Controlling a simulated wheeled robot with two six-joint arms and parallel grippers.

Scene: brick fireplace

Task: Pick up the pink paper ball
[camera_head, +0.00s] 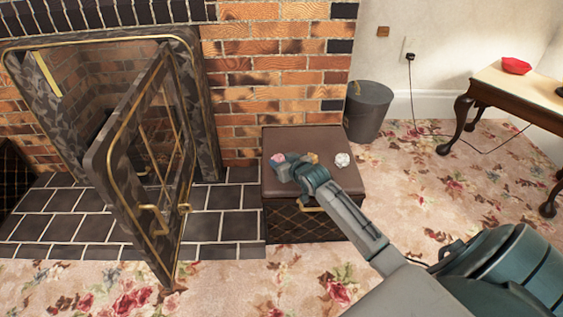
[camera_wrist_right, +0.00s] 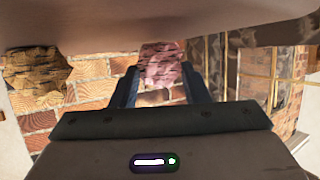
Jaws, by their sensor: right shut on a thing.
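The pink paper ball (camera_head: 278,157) is at the top left of the brown box (camera_head: 330,140), at the tip of my right gripper (camera_head: 284,166). In the right wrist view the pink ball (camera_wrist_right: 162,72) sits between the two fingers of the right gripper (camera_wrist_right: 161,88), which is shut on it. The ball is at or just above the lid; I cannot tell if it still touches. My left gripper is not in view.
A tan paper ball (camera_head: 313,158) and a white paper ball (camera_head: 342,160) lie on the lid to the right. The open fireplace door (camera_head: 140,150) stands to the left. A grey bin (camera_head: 368,110) stands behind right, and a wooden table (camera_head: 510,82) with a red object farther right.

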